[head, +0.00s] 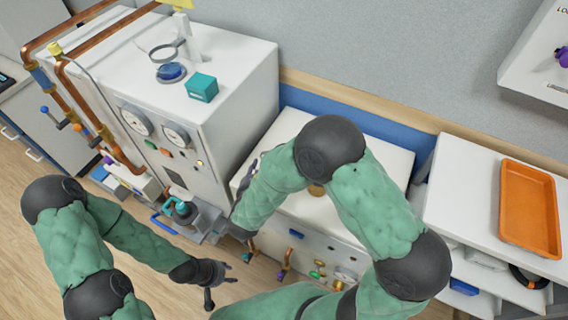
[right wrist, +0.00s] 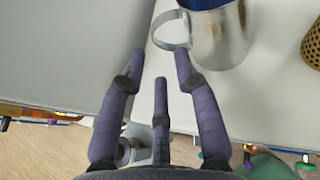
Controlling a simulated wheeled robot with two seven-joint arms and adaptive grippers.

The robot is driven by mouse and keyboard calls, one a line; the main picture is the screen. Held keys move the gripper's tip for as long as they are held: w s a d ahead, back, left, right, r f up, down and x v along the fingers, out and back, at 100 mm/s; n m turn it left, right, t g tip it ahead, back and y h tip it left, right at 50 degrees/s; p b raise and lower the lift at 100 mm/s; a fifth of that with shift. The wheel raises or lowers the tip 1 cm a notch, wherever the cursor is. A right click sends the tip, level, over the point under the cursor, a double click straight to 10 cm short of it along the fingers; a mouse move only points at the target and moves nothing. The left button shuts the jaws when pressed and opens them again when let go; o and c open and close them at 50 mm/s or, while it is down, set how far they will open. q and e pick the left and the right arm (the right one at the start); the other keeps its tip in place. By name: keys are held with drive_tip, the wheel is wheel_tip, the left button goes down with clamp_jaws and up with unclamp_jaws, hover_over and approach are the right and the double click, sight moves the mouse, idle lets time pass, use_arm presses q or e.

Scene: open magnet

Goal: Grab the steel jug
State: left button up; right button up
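The steel jug (right wrist: 222,38) shows in the right wrist view at the top, shiny, with a dark blue interior and a loop handle (right wrist: 158,22) on its left side. It stands on a pale cabinet top and is hidden behind my right arm in the head view. My right gripper (right wrist: 160,58) is open, its fingers spread below the handle. One fingertip overlaps the lower end of the handle; I cannot tell whether it touches. In the head view that gripper is mostly hidden by my arm. My left gripper (head: 222,280) is open and empty, low over the floor.
A tall white cabinet (head: 240,95) with gauges and copper pipes stands left of the jug's cabinet (head: 390,152). A perforated brass cup (right wrist: 312,42) stands right of the jug. An orange tray (head: 528,208) lies on the right-hand white counter. Taps and knobs line the cabinet front.

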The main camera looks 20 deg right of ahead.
sight(261, 157)
drive_tip(key=x, duration=0.2)
drive_tip(key=shift+w+d+f, duration=0.15)
drive_tip(key=shift+w+f, duration=0.05)
drive_tip(key=shift+w, duration=0.05)
drive_tip(key=shift+a+b+x, duration=0.15)
drive_tip(key=shift+b+x, duration=0.6)
drive_tip(key=shift+x, duration=0.55)
drive_tip(key=shift+a+b+x, duration=0.2)
drive_tip(key=shift+b+x, duration=0.55)
drive_tip(key=shift+x, duration=0.6)
drive_tip(key=shift+w, duration=0.1)
clamp_jaws()
